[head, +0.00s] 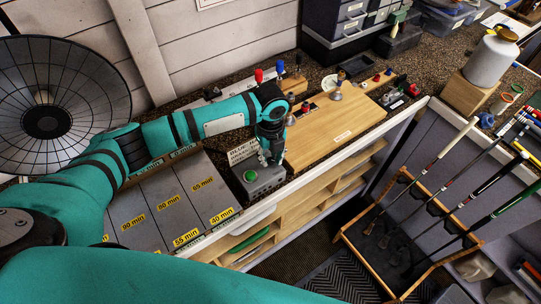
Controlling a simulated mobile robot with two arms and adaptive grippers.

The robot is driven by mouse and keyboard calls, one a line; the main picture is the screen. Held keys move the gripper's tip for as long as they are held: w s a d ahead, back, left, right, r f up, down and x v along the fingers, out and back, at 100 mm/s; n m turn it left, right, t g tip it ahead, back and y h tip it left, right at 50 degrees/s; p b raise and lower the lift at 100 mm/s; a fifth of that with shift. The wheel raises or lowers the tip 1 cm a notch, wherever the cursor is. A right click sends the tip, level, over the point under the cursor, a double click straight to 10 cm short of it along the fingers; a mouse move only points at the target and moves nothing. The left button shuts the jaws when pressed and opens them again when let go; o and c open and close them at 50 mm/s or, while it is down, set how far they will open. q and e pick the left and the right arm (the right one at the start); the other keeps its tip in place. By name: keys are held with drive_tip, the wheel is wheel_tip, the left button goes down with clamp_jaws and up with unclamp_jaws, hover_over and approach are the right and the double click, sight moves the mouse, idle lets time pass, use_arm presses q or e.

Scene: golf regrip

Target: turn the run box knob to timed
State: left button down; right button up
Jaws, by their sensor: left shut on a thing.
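The run box (262,182) is a small grey box with a green button (250,176) on its top, on the counter at the centre of the head view. My left gripper (270,158) points down at the rear part of the box and is shut there. The knob is hidden behind the gripper's fingers, so its setting cannot be read. A partly covered label stands behind the box. My right gripper is out of view.
Grey panels with yellow minute labels (165,207) lie left of the box. A wooden board (335,130) with small fittings lies to the right. Golf clubs (432,160) stand in a rack beyond the counter's front edge. A round wire-guarded fan (62,100) is at the far left.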

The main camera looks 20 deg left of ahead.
sight(271, 160)
use_arm(q)
drive_tip(key=m, duration=0.3)
drive_tip(key=shift+w+r+m, duration=0.1)
drive_tip(key=shift+w+m, duration=0.05)
drive_tip(key=shift+m, duration=2.05)
drive_tip(key=c, duration=1.1)
unclamp_jaws()
drive_tip(key=shift+r, duration=0.15)
wheel_tip(271, 160, up, 12)
drive_tip(key=shift+f, duration=0.2)
